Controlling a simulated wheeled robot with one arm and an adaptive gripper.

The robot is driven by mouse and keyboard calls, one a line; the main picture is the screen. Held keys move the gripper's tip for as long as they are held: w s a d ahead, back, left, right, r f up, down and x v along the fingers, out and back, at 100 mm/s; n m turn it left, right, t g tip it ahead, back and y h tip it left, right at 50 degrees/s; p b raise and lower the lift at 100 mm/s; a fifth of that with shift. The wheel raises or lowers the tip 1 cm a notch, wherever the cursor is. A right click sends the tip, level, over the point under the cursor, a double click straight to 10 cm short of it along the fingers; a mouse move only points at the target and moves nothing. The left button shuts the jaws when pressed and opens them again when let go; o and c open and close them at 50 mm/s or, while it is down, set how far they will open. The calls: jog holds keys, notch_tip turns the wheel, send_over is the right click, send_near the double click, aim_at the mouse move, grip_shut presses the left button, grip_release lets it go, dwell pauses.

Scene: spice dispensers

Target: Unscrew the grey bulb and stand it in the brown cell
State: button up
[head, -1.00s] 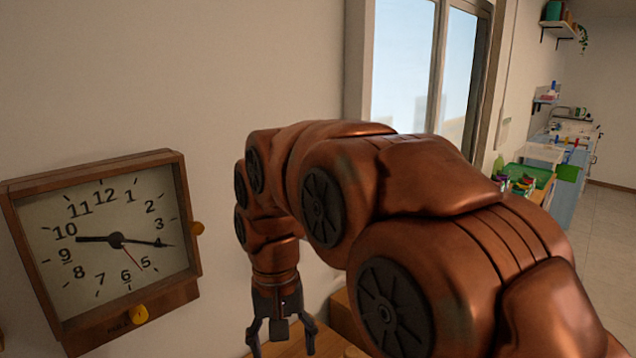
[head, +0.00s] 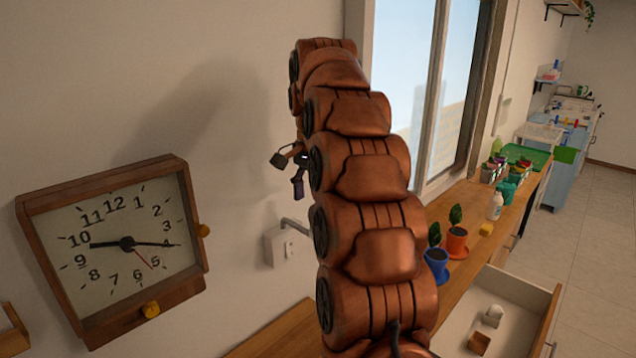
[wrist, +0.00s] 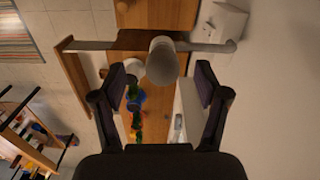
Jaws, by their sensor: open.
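The grey bulb (wrist: 163,62) shows in the wrist view between and beyond my open fingers, apart from them; it is hidden behind my arm in the head view. A thin grey lamp arm (wrist: 205,46) runs beside it from a white wall plate (wrist: 222,22). The plate also shows in the head view (head: 281,248). My gripper (head: 290,171) is open and empty near the wall, also seen in the wrist view (wrist: 163,96). A small brown cell (head: 479,342) lies in the open drawer (head: 550,322), with a whitish rounded object (head: 494,315) beside it.
A clock (head: 125,245) hangs on the left wall. The wooden counter (head: 470,205) holds a blue pot (head: 436,266), an orange pot (head: 456,241), a yellow block (head: 486,229) and a white bottle (head: 495,206). The window stands behind my arm.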

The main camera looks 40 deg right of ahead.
jog(key=shift+w+d+r+m, duration=0.15)
jog(key=shift+w+d+m, duration=0.1)
jog(key=shift+d, duration=0.25)
jog(key=shift+w+d+r+m, duration=0.15)
jog(key=shift+d+m, duration=0.1)
jog(key=shift+d, duration=0.25)
notch_tip(320, 180, down, 3)
jog(key=b, duration=0.2)
jog(key=shift+s+b, duration=0.1)
jog(key=shift+b, duration=0.25)
jog(key=shift+r+p, duration=0.1)
jog(key=shift+p, duration=0.2)
jog(key=shift+f, duration=0.3)
jog(key=shift+f+p, duration=0.85)
jog(key=shift+f, duration=1.25)
